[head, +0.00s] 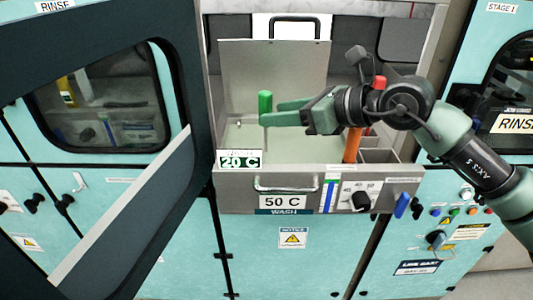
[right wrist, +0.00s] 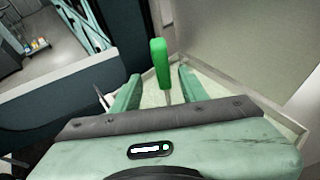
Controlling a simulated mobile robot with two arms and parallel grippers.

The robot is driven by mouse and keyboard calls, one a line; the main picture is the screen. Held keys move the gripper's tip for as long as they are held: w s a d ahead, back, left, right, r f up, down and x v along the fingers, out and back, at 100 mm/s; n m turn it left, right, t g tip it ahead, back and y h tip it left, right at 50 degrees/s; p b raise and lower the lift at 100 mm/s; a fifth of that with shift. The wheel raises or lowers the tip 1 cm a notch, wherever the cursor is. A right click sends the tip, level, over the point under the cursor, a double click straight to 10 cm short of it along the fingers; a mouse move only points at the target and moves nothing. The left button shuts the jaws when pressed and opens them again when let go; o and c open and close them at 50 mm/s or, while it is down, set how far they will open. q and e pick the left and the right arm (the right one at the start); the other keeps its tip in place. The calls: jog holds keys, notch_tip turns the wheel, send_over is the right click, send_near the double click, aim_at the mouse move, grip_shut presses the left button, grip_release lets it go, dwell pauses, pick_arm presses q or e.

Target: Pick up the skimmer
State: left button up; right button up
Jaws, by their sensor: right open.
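A green-handled tool (head: 265,102), which may be the skimmer, stands upright in the open wash tank (head: 240,137), with a thin shaft below the handle. Its head is hidden. My right gripper (head: 273,112) is open and reaches in from the right, its fingers close to the handle. In the right wrist view the green handle (right wrist: 158,65) stands upright between and slightly beyond the two open fingers (right wrist: 160,88); I see no clear contact. An orange handle (head: 353,144) stands farther right, below my right wrist. My left gripper is not in view.
The tank's raised lid (head: 290,62) stands behind it. A red item (head: 378,83) shows behind my right arm. A dark-framed panel (head: 185,70) borders the left.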

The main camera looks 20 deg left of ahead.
aim_at(265, 142)
jog(key=p+x, duration=0.2)
jog(key=x, duration=0.1)
jog(key=shift+w+a+p, duration=0.2)
jog(key=shift+p, duration=0.1)
jog(key=shift+w+a+f, duration=0.3)
jog(key=shift+a+f, duration=0.25)
jog(key=shift+a, duration=0.05)
jog(key=shift+d, duration=0.1)
jog(key=c, duration=0.8)
grip_shut()
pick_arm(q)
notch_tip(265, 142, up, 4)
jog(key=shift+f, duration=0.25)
pick_arm(e)
jog(key=shift+r, duration=0.1)
